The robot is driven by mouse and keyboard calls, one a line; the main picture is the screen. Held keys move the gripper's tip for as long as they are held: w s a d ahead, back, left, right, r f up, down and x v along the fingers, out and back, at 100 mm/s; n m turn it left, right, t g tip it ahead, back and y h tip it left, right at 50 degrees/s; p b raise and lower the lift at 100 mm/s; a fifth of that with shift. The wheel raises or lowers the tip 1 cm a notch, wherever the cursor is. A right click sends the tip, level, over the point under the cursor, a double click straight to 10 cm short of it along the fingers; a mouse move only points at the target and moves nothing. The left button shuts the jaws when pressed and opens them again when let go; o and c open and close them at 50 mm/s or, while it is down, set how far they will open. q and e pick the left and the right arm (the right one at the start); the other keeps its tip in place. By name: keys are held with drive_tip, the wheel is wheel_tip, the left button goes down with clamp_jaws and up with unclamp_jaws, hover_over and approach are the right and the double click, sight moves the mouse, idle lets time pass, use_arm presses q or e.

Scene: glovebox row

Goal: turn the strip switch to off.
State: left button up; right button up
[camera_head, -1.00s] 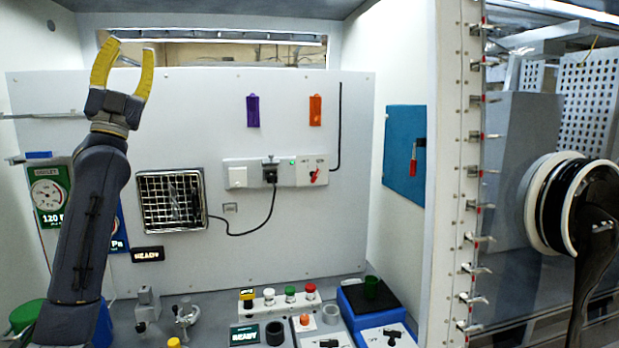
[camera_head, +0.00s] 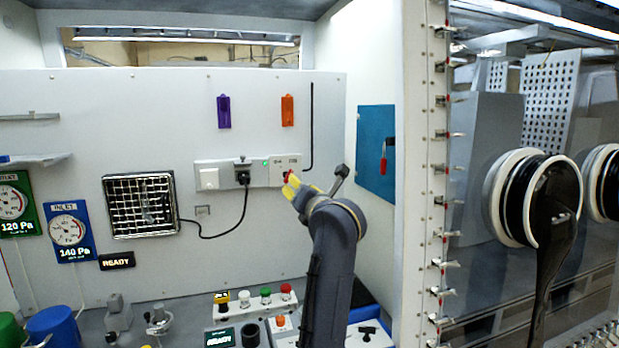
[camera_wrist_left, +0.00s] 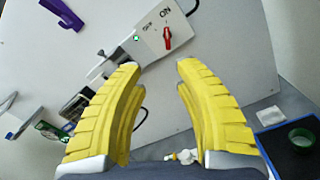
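The strip switch is a red rotary knob (camera_wrist_left: 167,38) on a white plate at the right end of the power strip (camera_head: 227,176) on the back wall. In the left wrist view, printed labels including ON lie above the knob. My left gripper (camera_wrist_left: 162,68) is open, its yellow fingers apart and empty. The knob shows beyond the gap between the fingertips; I cannot tell whether they touch it. In the head view my left gripper (camera_head: 299,185) is at the plate's lower right and partly hides the knob. My right gripper is not in view.
A black plug and cord (camera_head: 242,177) sit left of the switch, with a green light beside them. Purple (camera_head: 223,111) and orange (camera_head: 287,110) holders hang above. A button box (camera_head: 254,305) stands below. A blue panel (camera_head: 376,152) is at right.

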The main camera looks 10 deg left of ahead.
sight(288, 176)
use_arm(q)
drive_tip(key=shift+h, duration=0.3)
drive_tip(key=x, duration=1.7)
drive_tip(key=shift+w+d+f, duration=0.25)
drive_tip(key=shift+d+f, duration=0.05)
drive_tip(key=shift+d, duration=0.1)
drive_tip(key=shift+c, duration=0.4)
clamp_jaws()
